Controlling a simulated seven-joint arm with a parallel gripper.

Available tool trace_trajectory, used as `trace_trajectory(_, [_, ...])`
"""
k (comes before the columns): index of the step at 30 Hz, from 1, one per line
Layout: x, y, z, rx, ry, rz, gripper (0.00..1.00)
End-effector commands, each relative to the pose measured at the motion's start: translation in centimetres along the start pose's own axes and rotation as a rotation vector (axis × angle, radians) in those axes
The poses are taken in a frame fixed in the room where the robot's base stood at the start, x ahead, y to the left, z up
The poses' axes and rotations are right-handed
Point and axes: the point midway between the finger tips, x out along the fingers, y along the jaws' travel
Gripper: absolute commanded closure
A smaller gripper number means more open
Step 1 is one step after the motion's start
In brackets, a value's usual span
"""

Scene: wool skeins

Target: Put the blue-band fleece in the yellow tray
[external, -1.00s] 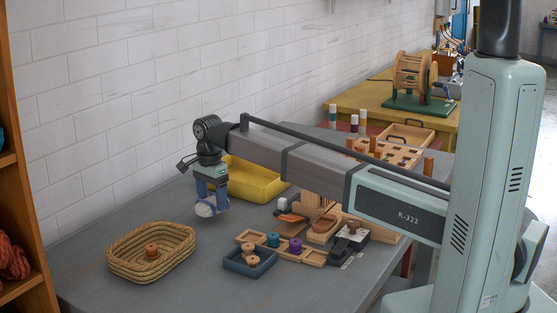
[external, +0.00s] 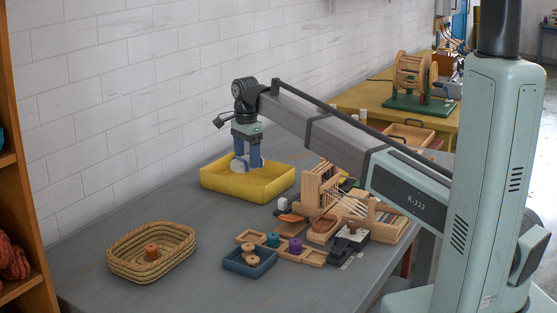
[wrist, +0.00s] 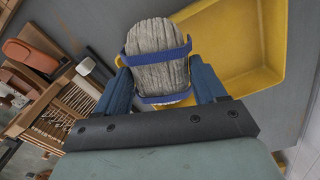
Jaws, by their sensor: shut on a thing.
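The blue-band fleece (wrist: 157,56) is a pale grey woolly bundle with two blue bands. It also shows in the external view (external: 238,166), partly hidden by a finger. My gripper (external: 247,164) is shut on the fleece, with a blue finger on each side; the wrist view shows the gripper (wrist: 160,85) too. The yellow tray (external: 275,190) stands on the grey table near the wall. In the external view the fleece hangs over the tray's left part. In the wrist view the tray (wrist: 274,30) lies behind and to the right of the fleece.
A woven basket (external: 125,262) with an orange-brown spool stands at the front left. Bare table lies between basket and yellow tray.

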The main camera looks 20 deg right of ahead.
Motion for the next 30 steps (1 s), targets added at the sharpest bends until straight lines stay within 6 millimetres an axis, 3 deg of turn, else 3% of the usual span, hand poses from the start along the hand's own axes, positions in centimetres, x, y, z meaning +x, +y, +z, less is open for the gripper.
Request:
trace_trajectory(1, [-0.1,-1.3,-1.5,0.014,0.0,0.0,0.59])
trace_trajectory(6, [-0.4,-4.5,-4.9,-0.007,-0.001,0.0,0.59])
trace_trajectory(11, [-0.7,-6.9,-4.9,-0.139,0.0,-0.003,0.59])
trace_trajectory(23, [-0.4,-7.1,-4.9,-0.363,0.001,-0.007,0.59])
trace_trajectory(30, [2.5,-7.0,-4.9,-0.37,0.001,-0.006,0.59])
